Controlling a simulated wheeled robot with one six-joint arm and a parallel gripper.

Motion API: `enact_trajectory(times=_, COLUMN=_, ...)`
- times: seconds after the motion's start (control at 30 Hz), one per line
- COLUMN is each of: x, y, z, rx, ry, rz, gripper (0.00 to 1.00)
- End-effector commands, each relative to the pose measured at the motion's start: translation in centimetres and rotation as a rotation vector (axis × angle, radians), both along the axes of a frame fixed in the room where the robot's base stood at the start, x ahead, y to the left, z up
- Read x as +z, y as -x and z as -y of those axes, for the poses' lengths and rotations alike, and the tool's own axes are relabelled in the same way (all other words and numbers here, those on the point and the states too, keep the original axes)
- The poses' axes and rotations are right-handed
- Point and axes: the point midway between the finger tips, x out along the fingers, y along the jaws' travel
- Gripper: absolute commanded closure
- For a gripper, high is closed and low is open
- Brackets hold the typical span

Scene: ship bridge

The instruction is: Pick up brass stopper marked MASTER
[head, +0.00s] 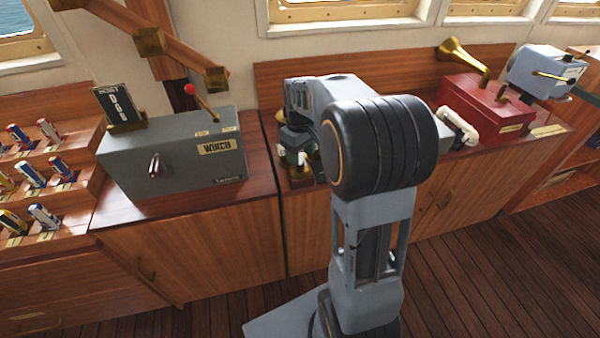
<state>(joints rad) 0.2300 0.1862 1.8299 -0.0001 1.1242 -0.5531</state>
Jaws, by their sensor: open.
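My gripper (292,157) points down over the middle wooden counter, just right of the grey winch box. It is small in view and partly hidden by my own arm; its two pale fingertips stand apart, so it is open. Brass pieces (299,180) show on the counter right below and around the fingertips. I cannot read any marking on them, so I cannot tell which is the stopper marked MASTER. I cannot tell whether the fingers touch brass.
The grey winch box (172,158) has a red-knobbed lever (203,101). A stepped rack (75,213) of coloured handles stands left. A red box (484,108) with a brass horn (462,55) and white handset (458,125) stands right. A wooden rail (150,40) slopes above the winch box.

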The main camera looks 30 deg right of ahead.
Motion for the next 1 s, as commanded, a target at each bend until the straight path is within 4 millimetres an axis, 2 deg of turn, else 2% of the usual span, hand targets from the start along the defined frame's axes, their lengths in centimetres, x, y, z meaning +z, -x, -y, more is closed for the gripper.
enact_trajectory(times=0.3, x=-4.1, y=-0.1, z=0.1, rx=0.000, ry=-0.001, rz=-0.003, gripper=0.47)
enact_trajectory(times=0.43, x=-4.8, y=-0.1, z=0.1, rx=0.000, ry=0.000, rz=-0.002, gripper=0.47)
enact_trajectory(times=0.67, x=-4.9, y=-0.1, z=0.1, rx=0.000, ry=-0.001, rz=-0.001, gripper=0.47)
enact_trajectory(times=1.0, x=-4.9, y=-0.1, z=0.1, rx=0.000, ry=-0.001, rz=-0.001, gripper=0.77)
